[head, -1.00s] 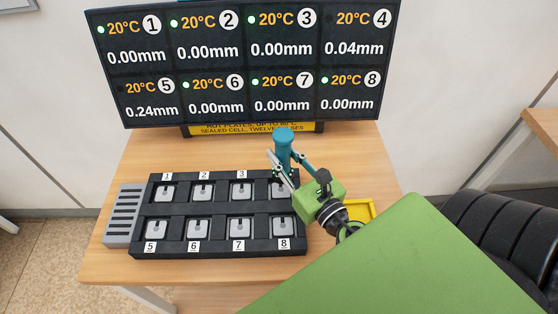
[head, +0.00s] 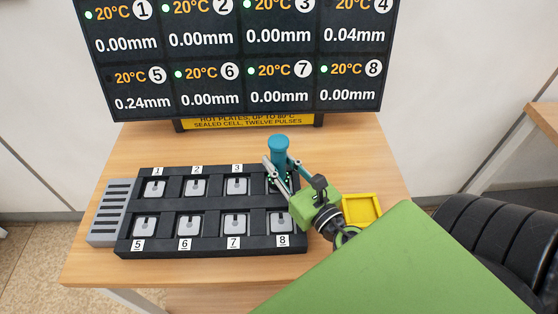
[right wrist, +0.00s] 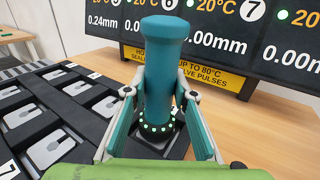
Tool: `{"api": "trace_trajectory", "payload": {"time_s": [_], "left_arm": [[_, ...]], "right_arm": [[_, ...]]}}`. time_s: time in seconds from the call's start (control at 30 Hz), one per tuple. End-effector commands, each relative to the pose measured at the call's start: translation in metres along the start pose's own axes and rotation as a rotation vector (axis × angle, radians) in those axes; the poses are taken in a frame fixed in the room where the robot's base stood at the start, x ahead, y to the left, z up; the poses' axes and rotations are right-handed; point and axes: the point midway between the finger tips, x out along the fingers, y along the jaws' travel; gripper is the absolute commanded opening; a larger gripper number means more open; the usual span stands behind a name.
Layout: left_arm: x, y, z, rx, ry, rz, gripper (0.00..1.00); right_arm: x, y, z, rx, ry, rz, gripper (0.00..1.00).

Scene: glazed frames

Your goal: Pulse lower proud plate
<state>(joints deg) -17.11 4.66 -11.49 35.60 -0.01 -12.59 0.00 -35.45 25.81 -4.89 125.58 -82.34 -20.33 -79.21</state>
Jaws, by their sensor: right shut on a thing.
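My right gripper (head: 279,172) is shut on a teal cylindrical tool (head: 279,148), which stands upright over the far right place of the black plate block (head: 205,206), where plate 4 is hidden. In the right wrist view, the tool (right wrist: 162,65) has a ring of lit green dots at its foot; whether it touches the plate is unclear. Plate 5 (head: 144,224) sits front left and plate 8 (head: 281,222) front right. The display (head: 235,60) reads 0.24mm for 5 and 0.04mm for 4, others 0.00mm. Cells 6, 7 and 8 show green lights; 5 does not. My left gripper is out of view.
A yellow tray (head: 362,209) lies right of the block, close to my right wrist. A grey slotted unit (head: 112,212) adjoins the block's left end. A yellow sign (head: 249,124) is under the display. Wooden table (head: 145,145) is bare behind the block.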

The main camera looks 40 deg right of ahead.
Motion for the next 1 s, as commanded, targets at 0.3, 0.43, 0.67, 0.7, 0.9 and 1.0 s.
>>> {"api": "trace_trajectory", "payload": {"time_s": [0.3, 0.43, 0.67, 0.7, 0.9, 1.0], "left_arm": [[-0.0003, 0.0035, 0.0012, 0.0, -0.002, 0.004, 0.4], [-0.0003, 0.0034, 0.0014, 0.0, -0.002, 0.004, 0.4], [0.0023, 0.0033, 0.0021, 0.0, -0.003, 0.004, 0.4], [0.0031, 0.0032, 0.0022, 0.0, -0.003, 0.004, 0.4], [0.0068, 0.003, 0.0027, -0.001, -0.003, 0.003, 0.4], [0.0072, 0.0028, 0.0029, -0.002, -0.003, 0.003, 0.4]], "right_arm": [[0.0006, -0.0001, 0.0027, -0.001, -0.005, 0.0, 0.0], [0.0006, -0.0001, 0.0027, -0.001, -0.005, 0.0, 0.0], [0.0006, -0.0002, 0.0, -0.001, -0.005, 0.0, 0.0], [0.0006, -0.0002, -0.0009, -0.001, -0.005, 0.0, 0.0], [0.0006, -0.0002, -0.0048, -0.001, -0.005, -0.001, 0.0], [0.0006, -0.0002, -0.0053, -0.001, -0.005, -0.001, 0.0]]}}
